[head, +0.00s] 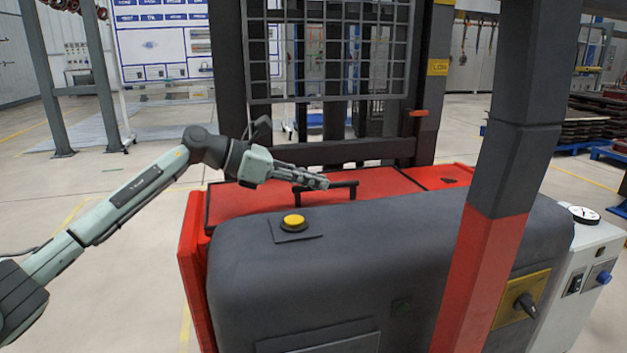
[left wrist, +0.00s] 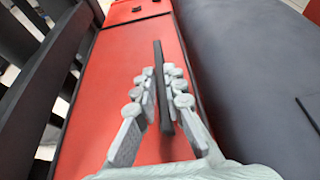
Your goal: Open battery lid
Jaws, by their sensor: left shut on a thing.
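The red battery lid (head: 250,205) lies flat on the truck body behind the dark grey hood. A black bar handle (head: 346,186) stands on the lid. My left gripper (head: 322,183) reaches in from the left, low over the lid at the handle. In the left wrist view the handle (left wrist: 158,65) runs lengthwise between the two grey fingers (left wrist: 165,80), which are shut on it. The lid (left wrist: 118,75) shows red beneath them. My right gripper is not in view.
The dark hood (head: 290,280) with a yellow button (head: 293,222) lies in front of the lid. A red and grey post (head: 490,190) rises at the right and hides part of the truck. The mast with its wire grille (head: 328,50) stands behind the lid.

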